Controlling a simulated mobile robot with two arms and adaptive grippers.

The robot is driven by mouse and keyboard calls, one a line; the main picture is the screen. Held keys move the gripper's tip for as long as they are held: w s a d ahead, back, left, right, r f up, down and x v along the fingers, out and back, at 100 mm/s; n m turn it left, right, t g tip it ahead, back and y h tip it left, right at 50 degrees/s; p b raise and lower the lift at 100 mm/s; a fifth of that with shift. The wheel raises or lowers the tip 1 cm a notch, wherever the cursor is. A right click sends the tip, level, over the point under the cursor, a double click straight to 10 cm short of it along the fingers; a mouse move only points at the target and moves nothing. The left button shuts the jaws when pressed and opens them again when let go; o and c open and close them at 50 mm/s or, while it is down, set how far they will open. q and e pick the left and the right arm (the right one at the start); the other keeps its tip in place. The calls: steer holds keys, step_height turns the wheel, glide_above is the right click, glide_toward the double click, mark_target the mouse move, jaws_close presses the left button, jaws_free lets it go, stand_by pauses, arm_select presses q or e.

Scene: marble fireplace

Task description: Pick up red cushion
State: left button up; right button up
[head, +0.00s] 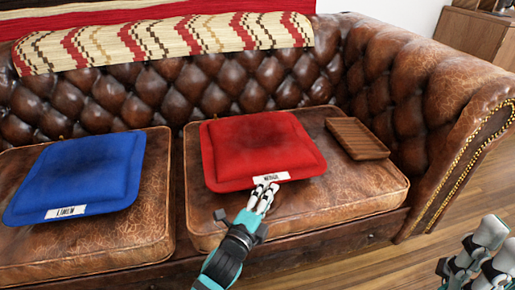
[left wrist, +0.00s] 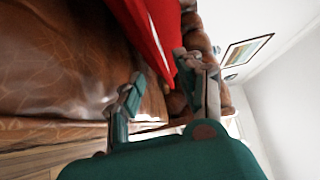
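The red cushion (head: 258,145) lies flat on the right-hand seat of the brown leather sofa, a white label on its front edge. Its lettering is too small to read surely. My left gripper (head: 266,190) reaches in from the front, its fingertips at the label and front edge. In the left wrist view the two fingers (left wrist: 158,88) stand apart, with the red cushion (left wrist: 148,32) just ahead, close to the right-hand finger. Whether they touch is unclear. My right gripper (head: 474,262) is at the lower right, away from the sofa seat, apparently open and empty.
A blue cushion (head: 80,172) with a white label lies on the left-hand seat. A brown slatted wooden tray (head: 356,138) lies right of the red cushion, near the armrest (head: 455,120). A patterned blanket (head: 165,40) covers the backrest top. Wooden floor is clear at the right.

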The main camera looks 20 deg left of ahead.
mark_target(274, 182)
arm_select(q)
steer(key=w+b, duration=0.1)
steer(key=w, duration=0.1)
steer(key=w+b, duration=0.1)
steer(key=w, duration=0.1)
steer(key=shift+w+d+f+b, duration=0.1)
steer(key=shift+d+f+b, duration=0.1)
steer(key=shift+b, duration=0.1)
steer(key=shift+w+r, duration=0.15)
steer(key=shift+w, duration=0.4)
jaws_close()
steer(key=shift+r, duration=0.2)
